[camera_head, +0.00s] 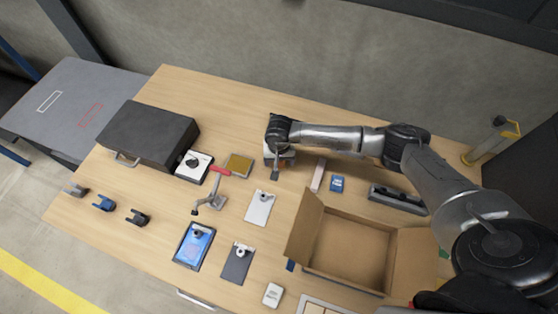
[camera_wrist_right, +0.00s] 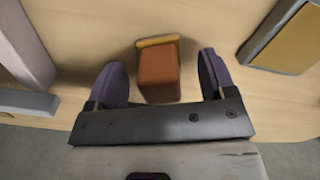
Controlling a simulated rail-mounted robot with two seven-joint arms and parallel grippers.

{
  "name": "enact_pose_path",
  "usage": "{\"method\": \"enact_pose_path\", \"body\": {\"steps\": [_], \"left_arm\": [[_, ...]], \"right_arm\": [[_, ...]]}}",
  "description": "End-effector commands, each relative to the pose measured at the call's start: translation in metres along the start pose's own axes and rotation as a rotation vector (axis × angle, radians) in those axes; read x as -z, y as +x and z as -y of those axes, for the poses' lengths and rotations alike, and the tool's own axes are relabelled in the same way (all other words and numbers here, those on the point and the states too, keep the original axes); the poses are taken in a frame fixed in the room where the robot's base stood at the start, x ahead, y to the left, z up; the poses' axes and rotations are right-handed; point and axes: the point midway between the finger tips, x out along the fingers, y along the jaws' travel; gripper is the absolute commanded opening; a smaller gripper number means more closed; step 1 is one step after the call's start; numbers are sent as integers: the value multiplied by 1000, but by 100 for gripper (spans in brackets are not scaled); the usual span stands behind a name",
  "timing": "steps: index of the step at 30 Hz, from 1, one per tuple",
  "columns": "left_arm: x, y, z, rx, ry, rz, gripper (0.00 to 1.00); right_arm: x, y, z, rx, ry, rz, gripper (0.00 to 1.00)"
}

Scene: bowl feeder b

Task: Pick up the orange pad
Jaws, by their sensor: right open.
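The orange pad (camera_wrist_right: 159,75) shows in the right wrist view as a small orange-brown block with a yellow-orange strip along its far end. It is on the wooden table between the two purple-grey fingers of my right gripper (camera_wrist_right: 165,78). The fingers are open, with a gap on each side of the block. In the head view my right gripper (camera_head: 276,168) points down at the table near its back middle, and I cannot make out the pad there. My left gripper is not in view.
An open cardboard box (camera_head: 345,250) stands at the front right. A dark case (camera_head: 148,133) is at the left. A yellow-topped item (camera_head: 238,165) lies left of the gripper, and a pink bar (camera_head: 318,174) and blue card (camera_head: 337,184) lie right of it.

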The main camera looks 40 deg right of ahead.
Motion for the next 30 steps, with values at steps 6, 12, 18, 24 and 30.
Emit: {"method": "enact_pose_path", "body": {"steps": [6,12,18,24,30], "left_arm": [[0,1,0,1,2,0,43],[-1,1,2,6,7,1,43],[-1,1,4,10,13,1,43],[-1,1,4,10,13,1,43],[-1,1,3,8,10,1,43]], "right_arm": [[0,16,0,1,0,0,77],[0,17,0,1,0,-1,77],[0,16,0,1,0,-1,62],[0,16,0,1,0,-1,43],[0,16,0,1,0,-1,24]]}}
